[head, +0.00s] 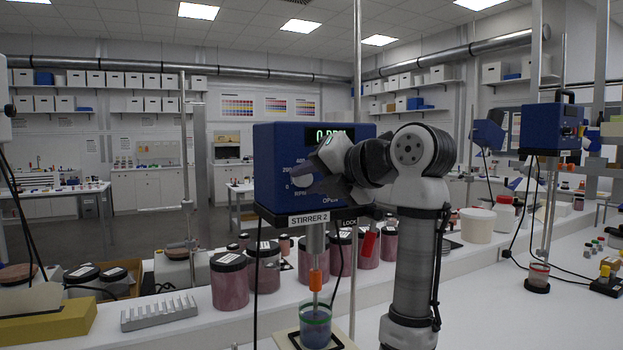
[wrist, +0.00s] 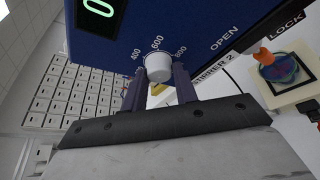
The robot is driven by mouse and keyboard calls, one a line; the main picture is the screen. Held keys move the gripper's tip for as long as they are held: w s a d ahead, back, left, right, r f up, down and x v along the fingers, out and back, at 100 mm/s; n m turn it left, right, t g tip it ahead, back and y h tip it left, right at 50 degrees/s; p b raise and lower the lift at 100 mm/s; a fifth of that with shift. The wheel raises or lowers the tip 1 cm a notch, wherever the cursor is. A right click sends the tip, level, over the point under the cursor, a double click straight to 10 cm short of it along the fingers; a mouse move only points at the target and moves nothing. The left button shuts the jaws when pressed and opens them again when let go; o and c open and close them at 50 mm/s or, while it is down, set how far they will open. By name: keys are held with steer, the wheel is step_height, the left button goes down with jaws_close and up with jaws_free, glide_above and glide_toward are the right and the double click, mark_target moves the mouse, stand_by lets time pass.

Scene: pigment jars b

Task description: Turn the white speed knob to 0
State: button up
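The blue stirrer box (head: 270,150), labelled STIRRER 2, stands mid-view on a stand. Its green display (head: 330,134) appears to read 0 RPM. The white speed knob (wrist: 158,67) is on its front face; in the head view (head: 299,181) it is partly behind my gripper. Scale numbers 400, 600 and 800 show around it in the wrist view; a pointer mark is too small to tell. My gripper (wrist: 159,78) faces the panel, its two dark fingers on either side of the knob and seemingly against its sides. The fingertips are hard to see in the head view.
A red tag (head: 368,245) hangs near the LOCK label, below the box. A jar with a green rim (head: 316,327) stands under the stirrer shaft. Several lidded pink jars (head: 230,283) line the bench behind. The white bench on the right has free room.

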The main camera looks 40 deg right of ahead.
steer(key=o, duration=0.4)
steer(key=b+v, duration=0.3)
steer(key=v, duration=1.1)
steer(key=shift+b, duration=0.35)
steer(key=shift+w, duration=0.1)
